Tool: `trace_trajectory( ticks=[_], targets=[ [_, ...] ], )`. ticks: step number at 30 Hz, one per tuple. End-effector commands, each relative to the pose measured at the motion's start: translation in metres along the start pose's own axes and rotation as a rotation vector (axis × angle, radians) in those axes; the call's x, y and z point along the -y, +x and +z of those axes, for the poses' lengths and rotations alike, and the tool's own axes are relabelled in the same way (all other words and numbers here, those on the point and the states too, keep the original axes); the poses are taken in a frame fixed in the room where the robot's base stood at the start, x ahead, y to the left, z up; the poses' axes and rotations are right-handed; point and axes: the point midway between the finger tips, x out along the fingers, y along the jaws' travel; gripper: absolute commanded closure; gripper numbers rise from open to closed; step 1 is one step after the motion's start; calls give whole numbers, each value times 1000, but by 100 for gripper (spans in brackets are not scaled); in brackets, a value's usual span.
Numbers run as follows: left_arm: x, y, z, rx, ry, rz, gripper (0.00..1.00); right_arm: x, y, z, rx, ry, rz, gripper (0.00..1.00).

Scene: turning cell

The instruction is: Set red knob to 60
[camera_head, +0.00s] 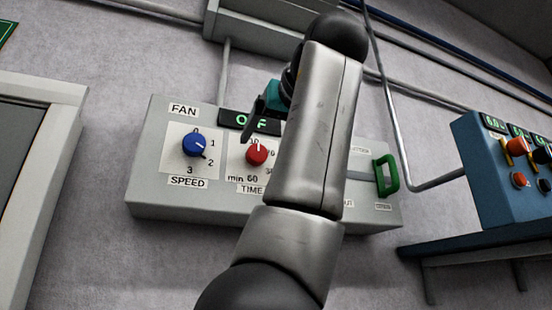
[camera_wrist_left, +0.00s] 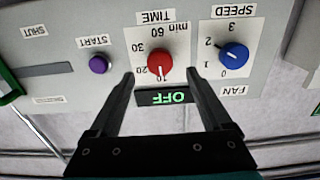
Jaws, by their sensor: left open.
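My left gripper (camera_head: 250,124) is just above the knob in the head view. In the left wrist view my left gripper (camera_wrist_left: 159,78) is open and empty, its fingertips on either side of the knob with gaps. I cannot tell how far they are from the panel. My right gripper is not in view.
A blue SPEED knob (camera_head: 195,145) is beside the red one. A green OFF display (camera_wrist_left: 168,97) and a purple START button (camera_wrist_left: 98,64) are close to the fingers. A green handle (camera_head: 386,175) is at the box's right. My arm hides the box's middle.

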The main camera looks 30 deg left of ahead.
Motion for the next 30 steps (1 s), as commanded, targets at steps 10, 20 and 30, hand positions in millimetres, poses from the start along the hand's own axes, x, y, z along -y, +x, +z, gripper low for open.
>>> trace_trajectory(
  ticks=[10, 20, 30],
  targets=[
    [0, 54, -1, 0, 0, -1, 18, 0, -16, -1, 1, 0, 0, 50],
    [0, 60, 0, -1, 0, 1, 18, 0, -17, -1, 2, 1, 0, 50],
    [0, 60, 0, -1, 0, 0, 48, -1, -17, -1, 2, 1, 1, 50]
  ],
)
